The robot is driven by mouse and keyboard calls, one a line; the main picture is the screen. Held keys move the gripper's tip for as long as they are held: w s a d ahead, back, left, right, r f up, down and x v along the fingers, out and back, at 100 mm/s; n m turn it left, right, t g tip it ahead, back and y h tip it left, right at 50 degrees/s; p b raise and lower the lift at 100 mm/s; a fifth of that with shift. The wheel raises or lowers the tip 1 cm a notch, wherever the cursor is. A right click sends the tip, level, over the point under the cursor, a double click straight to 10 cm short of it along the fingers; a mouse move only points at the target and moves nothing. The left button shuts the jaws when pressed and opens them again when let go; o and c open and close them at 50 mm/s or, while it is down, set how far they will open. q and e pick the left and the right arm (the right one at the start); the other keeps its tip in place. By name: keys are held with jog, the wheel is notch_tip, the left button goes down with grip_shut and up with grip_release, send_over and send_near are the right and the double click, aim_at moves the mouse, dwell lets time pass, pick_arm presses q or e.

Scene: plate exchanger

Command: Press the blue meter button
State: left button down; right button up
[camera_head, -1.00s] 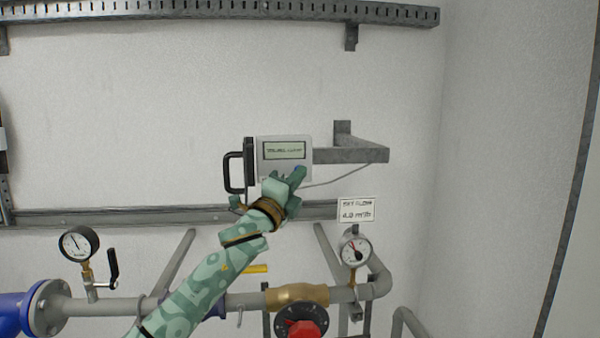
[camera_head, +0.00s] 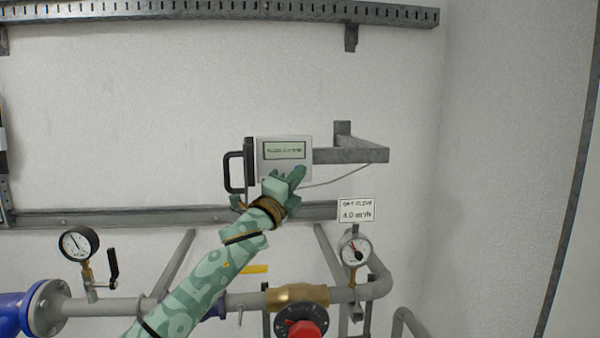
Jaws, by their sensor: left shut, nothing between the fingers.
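The meter (camera_head: 263,143) is a light grey box with a lit display (camera_head: 284,150), mounted on the wall in the middle of the head view. The display carries a line of small text that I cannot read. The blue button (camera_head: 297,168) shows only as a small bit of blue at the lower right of the meter's face, mostly covered by my fingers. My left gripper (camera_head: 299,174) is shut and empty, its tip at the meter's lower right over the button. I cannot tell whether it touches or presses the button. My right gripper is not in view.
A black handle (camera_head: 234,172) stands left of the meter. A grey bracket (camera_head: 350,155) and a thin cable are to its right. Below are a sign (camera_head: 356,210), a gauge (camera_head: 355,251), a brass valve (camera_head: 298,294) with a red knob (camera_head: 304,331), and pipes. A second gauge (camera_head: 78,243) is at left.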

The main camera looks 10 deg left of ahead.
pick_arm(q)
jog(key=shift+s, duration=0.15)
jog(key=shift+s+d+p, duration=0.2)
jog(key=shift+s+p, duration=0.3)
jog(key=shift+s, duration=0.15)
jog(key=s+p, duration=0.1)
jog(key=s, duration=0.1)
jog(key=s+d+p, duration=0.1)
jog(key=s, duration=0.1)
jog(key=shift+s+d, duration=0.2)
jog(key=shift+s, duration=0.2)
